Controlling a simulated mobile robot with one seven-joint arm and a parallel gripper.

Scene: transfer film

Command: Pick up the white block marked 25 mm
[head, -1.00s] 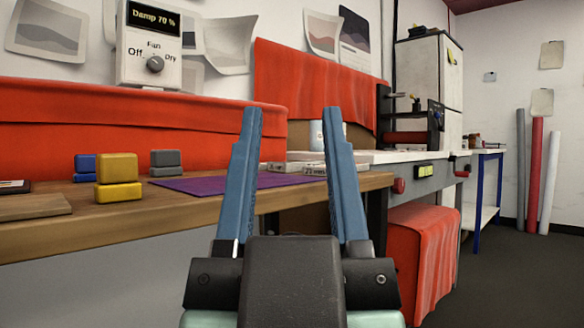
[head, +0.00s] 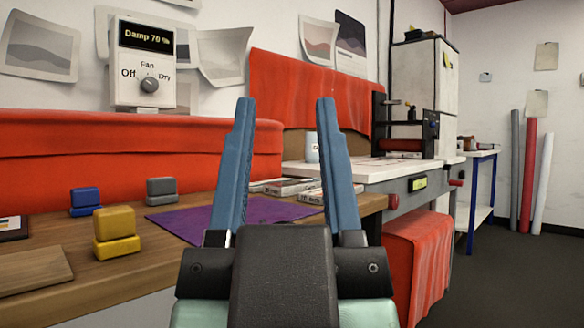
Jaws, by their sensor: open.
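My gripper (head: 285,103) is open and empty in the middle of the head view, its two blue fingers pointing up and forward. Beyond the fingers, low white blocks (head: 290,187) with dark markings lie at the back right of the wooden bench (head: 170,262). Another white block (head: 312,197) lies near the bench's right end. The fingers partly cover this group. The markings are too small to read, so I cannot tell which block says 25 mm. A purple mat (head: 180,220) lies left of the blocks, partly behind the left finger.
A yellow block stack (head: 116,231), a blue one (head: 85,200) and a grey one (head: 161,190) stand left on the bench. A wooden board (head: 32,272) lies at the left front. A red cloth (head: 415,262) hangs at the right. Dark floor (head: 520,280) is open at far right.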

